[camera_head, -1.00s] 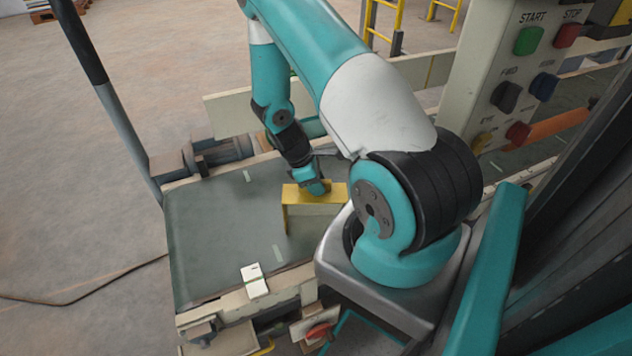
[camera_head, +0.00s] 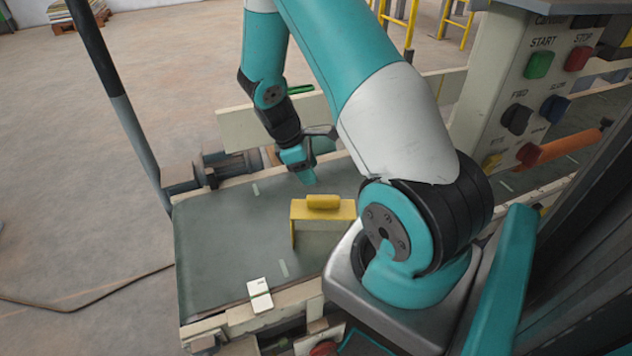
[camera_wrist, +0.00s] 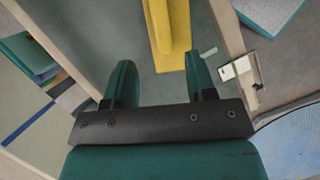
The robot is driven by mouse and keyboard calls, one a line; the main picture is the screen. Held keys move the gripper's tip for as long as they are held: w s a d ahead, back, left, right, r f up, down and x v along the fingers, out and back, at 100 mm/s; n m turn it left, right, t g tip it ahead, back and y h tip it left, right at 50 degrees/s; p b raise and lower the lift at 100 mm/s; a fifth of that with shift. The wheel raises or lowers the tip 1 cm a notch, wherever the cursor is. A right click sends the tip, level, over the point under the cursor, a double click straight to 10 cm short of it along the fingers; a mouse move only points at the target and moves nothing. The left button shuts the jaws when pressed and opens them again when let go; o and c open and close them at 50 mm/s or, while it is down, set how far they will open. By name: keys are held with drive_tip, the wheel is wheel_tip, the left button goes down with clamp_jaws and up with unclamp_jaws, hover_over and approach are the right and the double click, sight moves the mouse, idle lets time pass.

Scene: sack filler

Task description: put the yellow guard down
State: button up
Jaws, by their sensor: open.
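The yellow guard (camera_head: 323,210) stands on the grey-green conveyor belt (camera_head: 222,238), near the side of the belt by my arm's base. It has a yellow top with a raised yellow handle. In the wrist view the guard (camera_wrist: 168,35) lies just beyond my fingertips, and its top and handle show. My gripper (camera_head: 308,175) is above the belt, up and to the left of the guard and apart from it. In the wrist view the gripper's two teal fingers (camera_wrist: 160,75) are spread with nothing between them.
A control panel (camera_head: 540,85) with coloured buttons stands at the right. A motor (camera_head: 225,168) sits beside the belt's far left edge. A small white plate (camera_head: 260,293) is on the front frame rail. The left part of the belt is clear.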

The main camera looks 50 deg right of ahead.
drive_tip(key=w+a+r+t+y, duration=0.2)
drive_tip(key=a+r+t+y, duration=0.1)
drive_tip(key=a+r, duration=1.15)
drive_tip(key=s+a+r+y, duration=0.2)
drive_tip(key=s+a+r, duration=0.3)
drive_tip(key=s+a, duration=0.2)
drive_tip(key=s+a+r+y, duration=0.2)
drive_tip(key=s+a+r, duration=0.3)
drive_tip(key=s+a, duration=0.3)
drive_tip(key=a, duration=0.3)
drive_tip(key=shift+a+t, duration=0.35)
drive_tip(key=shift+t, duration=0.05)
drive_tip(key=shift+r, duration=0.1)
